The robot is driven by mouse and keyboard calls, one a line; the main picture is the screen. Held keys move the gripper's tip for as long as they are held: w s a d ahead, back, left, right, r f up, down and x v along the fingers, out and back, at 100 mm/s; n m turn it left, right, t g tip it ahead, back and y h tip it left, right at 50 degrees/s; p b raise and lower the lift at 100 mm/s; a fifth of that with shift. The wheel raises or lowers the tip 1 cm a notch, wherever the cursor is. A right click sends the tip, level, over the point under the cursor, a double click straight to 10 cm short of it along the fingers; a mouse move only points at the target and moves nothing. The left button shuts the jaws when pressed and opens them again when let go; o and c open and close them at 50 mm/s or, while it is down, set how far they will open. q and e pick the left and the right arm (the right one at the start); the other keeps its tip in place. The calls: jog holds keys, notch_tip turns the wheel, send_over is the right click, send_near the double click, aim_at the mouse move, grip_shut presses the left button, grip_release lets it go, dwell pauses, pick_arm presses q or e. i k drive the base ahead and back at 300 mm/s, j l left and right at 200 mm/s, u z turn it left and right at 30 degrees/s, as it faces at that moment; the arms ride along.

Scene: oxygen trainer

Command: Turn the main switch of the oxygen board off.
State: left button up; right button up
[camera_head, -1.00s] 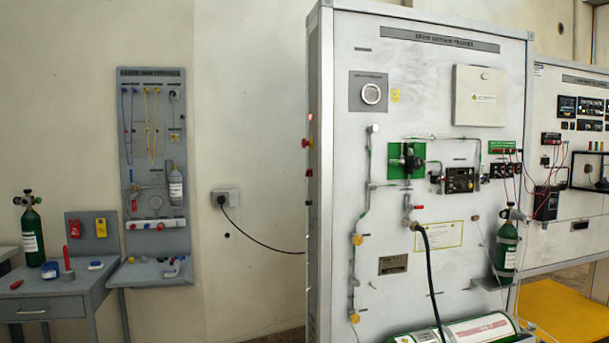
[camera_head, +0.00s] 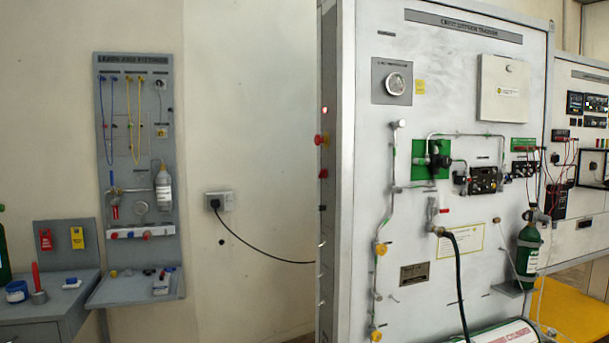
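The oxygen board (camera_head: 450,115) is a tall light-grey panel cabinet right of centre, seen at an angle with its narrow left side showing. On that side are a lit red lamp (camera_head: 324,110), a red protruding knob (camera_head: 320,139) below it, and a smaller red part (camera_head: 322,173) under that. A small dark part (camera_head: 321,208) sits lower. I cannot tell which of these is the main switch, nor its position. Neither of my grippers is in view.
A black cable runs from a wall socket (camera_head: 218,201) to the board's side. A grey tool board (camera_head: 140,70) with a shelf and a desk (camera_head: 30,327) stand at left.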

aim_at(324, 173)
jog(key=i+j, duration=0.4)
jog(key=j, duration=0.15)
jog(key=i+j+z, duration=0.1)
jog(key=i+j, duration=0.7)
jog(key=j, duration=0.3)
